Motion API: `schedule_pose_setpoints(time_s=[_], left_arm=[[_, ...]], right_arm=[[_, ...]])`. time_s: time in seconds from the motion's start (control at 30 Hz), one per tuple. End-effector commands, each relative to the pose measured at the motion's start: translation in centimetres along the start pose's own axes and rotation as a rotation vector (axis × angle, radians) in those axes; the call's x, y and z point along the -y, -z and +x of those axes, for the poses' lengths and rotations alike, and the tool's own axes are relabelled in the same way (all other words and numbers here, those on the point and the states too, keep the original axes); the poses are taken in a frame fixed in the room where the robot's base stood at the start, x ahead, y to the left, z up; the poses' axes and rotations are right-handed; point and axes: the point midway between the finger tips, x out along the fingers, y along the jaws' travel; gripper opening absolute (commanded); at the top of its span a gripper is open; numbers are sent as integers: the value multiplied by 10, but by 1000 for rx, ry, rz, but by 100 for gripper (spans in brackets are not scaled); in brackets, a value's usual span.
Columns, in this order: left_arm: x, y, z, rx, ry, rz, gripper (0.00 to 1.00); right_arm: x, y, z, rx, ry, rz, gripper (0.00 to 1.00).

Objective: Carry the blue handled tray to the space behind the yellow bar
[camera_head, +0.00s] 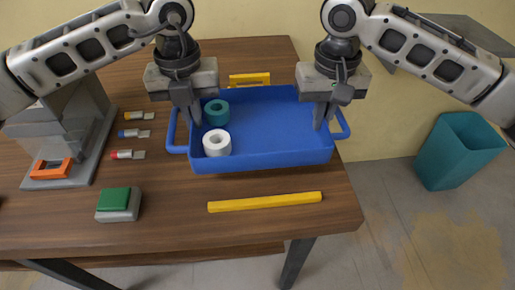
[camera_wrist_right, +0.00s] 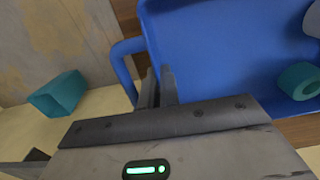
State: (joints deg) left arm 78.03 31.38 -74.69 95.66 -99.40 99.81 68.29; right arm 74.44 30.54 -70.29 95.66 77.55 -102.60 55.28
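The blue handled tray (camera_head: 270,110) lies behind the long yellow bar (camera_head: 265,202) in the head view, with a gap between them. It holds a teal ring (camera_head: 217,112) and a white ring (camera_head: 217,142) at its left. My left gripper (camera_head: 191,112) points down at the tray's left wall, near the left handle (camera_head: 173,132). My right gripper (camera_head: 326,114) points down at the right wall, beside the right handle (camera_head: 343,124). In the right wrist view its fingers (camera_wrist_right: 160,86) are a little apart at the tray's rim (camera_wrist_right: 145,30). Whether either gripper holds the wall is unclear.
A yellow bracket (camera_head: 249,79) stands behind the tray. Left are a green button box (camera_head: 118,203), several small coloured plugs (camera_head: 135,134) and a grey stand with an orange frame (camera_head: 51,168). A teal bin (camera_head: 455,150) stands on the floor beyond the table's right edge.

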Motion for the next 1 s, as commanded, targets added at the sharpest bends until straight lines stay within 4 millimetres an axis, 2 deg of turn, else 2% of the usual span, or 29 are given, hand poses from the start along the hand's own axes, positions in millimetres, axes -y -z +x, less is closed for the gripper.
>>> schedule_pose_setpoints(time_s=[0.27, 0.87, 0.9, 0.93, 1.0], left_arm=[[-3, -1, 11, 1, -8, -6, 0], [-3, -1, 57, 1, -8, -6, 0], [-3, -1, 52, 0, -9, -6, 15], [-3, -1, 52, 0, -8, -6, 23], [-3, -1, 52, -1, -7, -4, 25]], right_arm=[[-4, 1, 12, 1, -8, 8, 0], [-4, 1, 57, 1, -8, 8, 0], [-4, 0, 52, 2, -9, 8, 15], [-4, 0, 52, 2, -8, 7, 23], [-3, 0, 52, 2, -7, 6, 25]])
